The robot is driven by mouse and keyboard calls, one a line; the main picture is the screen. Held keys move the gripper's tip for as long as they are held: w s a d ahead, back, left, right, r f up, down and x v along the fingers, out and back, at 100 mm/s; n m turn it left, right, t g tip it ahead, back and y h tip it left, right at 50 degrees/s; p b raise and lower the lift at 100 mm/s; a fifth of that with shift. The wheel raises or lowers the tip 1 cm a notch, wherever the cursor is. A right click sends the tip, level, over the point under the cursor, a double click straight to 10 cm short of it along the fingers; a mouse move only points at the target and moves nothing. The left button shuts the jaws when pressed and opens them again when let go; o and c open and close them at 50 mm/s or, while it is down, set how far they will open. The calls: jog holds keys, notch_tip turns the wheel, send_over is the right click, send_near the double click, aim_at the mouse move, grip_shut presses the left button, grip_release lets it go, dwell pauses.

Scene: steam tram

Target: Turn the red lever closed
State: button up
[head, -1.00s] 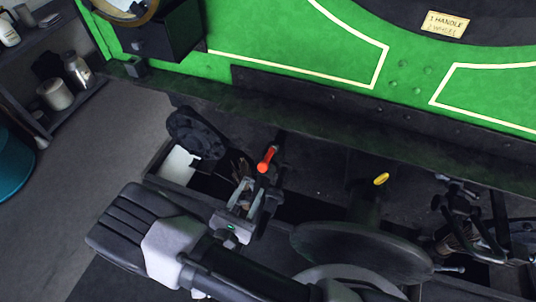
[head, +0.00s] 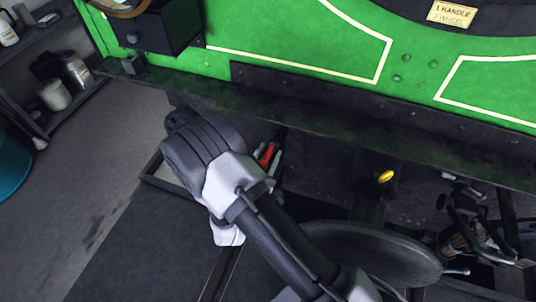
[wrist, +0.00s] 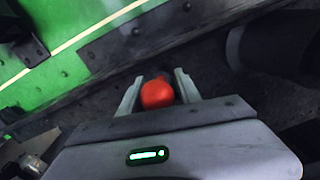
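The red lever (head: 267,152) shows in the head view just past my wrist, below the green tram side. Its lower part is hidden behind my arm. In the wrist view the lever's rounded red end (wrist: 157,93) sits between the two fingers of my gripper (wrist: 157,88). The fingers stand apart on either side of it, with a narrow gap visible at the right finger. My gripper is open around the lever end. In the head view most of the gripper is hidden by my own wrist.
A yellow-ended part (head: 386,177) stands to the right of the lever, above a large dark disc (head: 375,252). The green tram side (head: 290,45) rises behind. Shelves with jars (head: 57,95) are at the far left. Grey floor (head: 85,200) lies open at left.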

grip_shut()
dwell(1.3)
